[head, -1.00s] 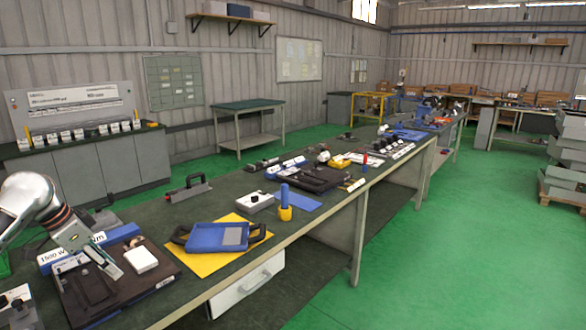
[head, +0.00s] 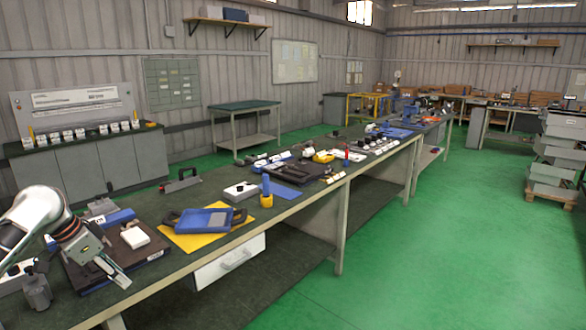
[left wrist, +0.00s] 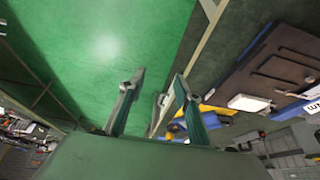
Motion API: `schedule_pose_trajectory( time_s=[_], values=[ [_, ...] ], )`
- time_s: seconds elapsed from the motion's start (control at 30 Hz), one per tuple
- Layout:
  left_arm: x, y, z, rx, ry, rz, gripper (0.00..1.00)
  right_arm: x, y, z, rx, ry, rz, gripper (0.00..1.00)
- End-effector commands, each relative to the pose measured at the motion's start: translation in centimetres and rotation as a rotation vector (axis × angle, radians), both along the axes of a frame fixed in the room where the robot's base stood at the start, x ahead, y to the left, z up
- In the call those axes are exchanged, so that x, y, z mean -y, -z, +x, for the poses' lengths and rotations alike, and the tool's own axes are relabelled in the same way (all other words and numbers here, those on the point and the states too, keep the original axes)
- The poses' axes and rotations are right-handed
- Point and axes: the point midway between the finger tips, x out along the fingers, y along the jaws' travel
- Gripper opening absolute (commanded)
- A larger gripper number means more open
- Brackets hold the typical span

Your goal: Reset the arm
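My left arm comes in from the lower left in the head view. Its gripper (head: 112,268) is above the dark brown board (head: 80,280), left of the white block (head: 135,238). In the left wrist view my left gripper (left wrist: 156,88) has its two fingers apart with nothing between them. The brown board (left wrist: 275,62) and the white block (left wrist: 248,103) also show there, to the right of the fingers. My right gripper is in neither view.
The long workbench holds a blue tray (head: 205,221) on a yellow sheet (head: 190,242), a blue-and-yellow upright tool (head: 266,192) and a white box (head: 241,190). Green floor (head: 430,260) is clear to the right. Grey stacked bins (head: 555,165) stand at far right.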

Motion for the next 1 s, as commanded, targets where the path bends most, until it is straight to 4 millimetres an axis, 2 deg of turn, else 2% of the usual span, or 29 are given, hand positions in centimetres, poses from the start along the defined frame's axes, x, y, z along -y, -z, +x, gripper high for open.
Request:
schedule_pose_trajectory(
  time_s=[0.03, 0.27, 0.47, 0.6, 0.7, 0.83, 1.0],
  values=[
    [1.1, 2.0, -0.1, -0.005, -0.002, -0.004, 0.33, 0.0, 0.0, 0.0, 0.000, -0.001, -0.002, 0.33],
    [5.5, 10.2, -0.9, 0.017, -0.038, -0.021, 0.33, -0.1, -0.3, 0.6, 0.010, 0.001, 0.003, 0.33],
    [11.0, 19.3, -3.7, 0.068, -0.084, -0.058, 0.33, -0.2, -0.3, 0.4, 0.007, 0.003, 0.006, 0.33],
    [14.6, 24.8, -6.8, 0.125, -0.126, -0.092, 0.33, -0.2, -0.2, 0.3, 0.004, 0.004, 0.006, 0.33],
    [16.9, 27.9, -9.5, 0.171, -0.159, -0.116, 0.33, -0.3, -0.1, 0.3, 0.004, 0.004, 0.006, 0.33],
    [19.3, 30.9, -13.5, 0.236, -0.207, -0.143, 0.33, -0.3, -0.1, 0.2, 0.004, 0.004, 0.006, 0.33],
    [21.5, 33.2, -19.2, 0.328, -0.271, -0.166, 0.33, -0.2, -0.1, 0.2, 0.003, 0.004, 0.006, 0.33]
  ],
)
